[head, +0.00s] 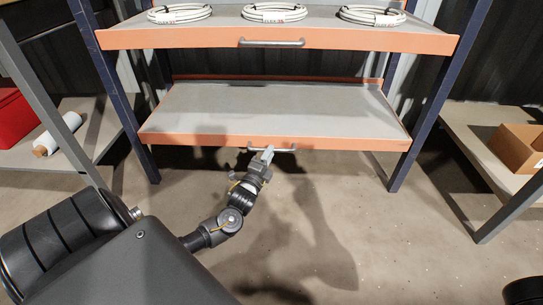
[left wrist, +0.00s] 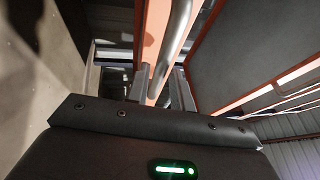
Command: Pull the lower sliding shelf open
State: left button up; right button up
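The lower sliding shelf (head: 270,110) is an empty grey tray with an orange front edge. A metal bar handle (head: 284,150) sits at the middle of that edge; it also shows large in the left wrist view (left wrist: 176,42). My left gripper (head: 266,154) reaches up from below to the handle. In the left wrist view its two fingers (left wrist: 160,88) stand on either side of the bar, with the orange edge showing in the gap between them. Contact with the bar is not clear. My right gripper is not in view.
The upper shelf (head: 340,36) above carries coiled white cables (head: 274,13) and its own handle. Blue posts (head: 104,70) stand at both sides. Side racks hold a red bin (head: 14,118) at left and a cardboard box (head: 516,147) at right. The floor in front is clear.

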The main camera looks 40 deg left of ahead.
pick_arm(q)
jog(key=shift+b+x, duration=0.4)
jog(key=shift+x, duration=0.85)
grip_shut()
